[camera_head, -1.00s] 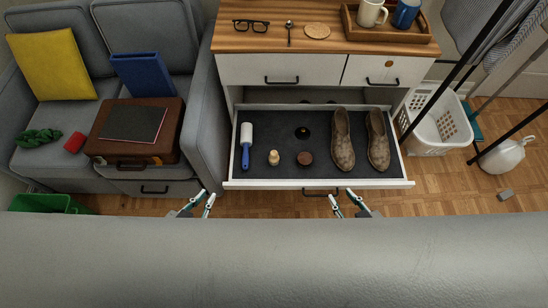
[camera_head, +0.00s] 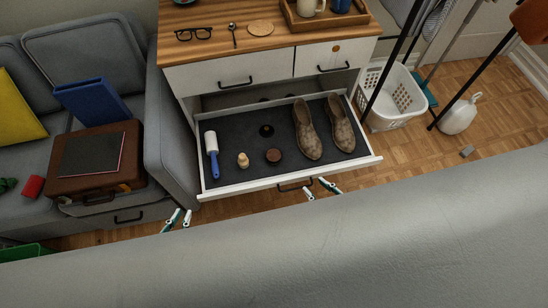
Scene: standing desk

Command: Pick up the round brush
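The open drawer (camera_head: 232,180) holds several small items on its dark lining. A small pale wooden knob-shaped piece (camera_head: 243,160) stands near the front, and a dark brown round piece (camera_head: 273,156) lies to its right. A black round item (camera_head: 266,130) lies behind them. Which one is the round brush is too small to tell. My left gripper (camera_head: 181,215) is open and empty, in front of the drawer's left corner. My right gripper (camera_head: 316,188) is open and empty, just in front of the drawer's front panel, right of the small items.
A blue-handled lint roller (camera_head: 212,155) lies at the drawer's left, and brown patterned shoes (camera_head: 309,130) at its right. The grey sofa (camera_head: 165,140) stands close on the left. A white laundry basket (camera_head: 392,98) and thin poles are on the right.

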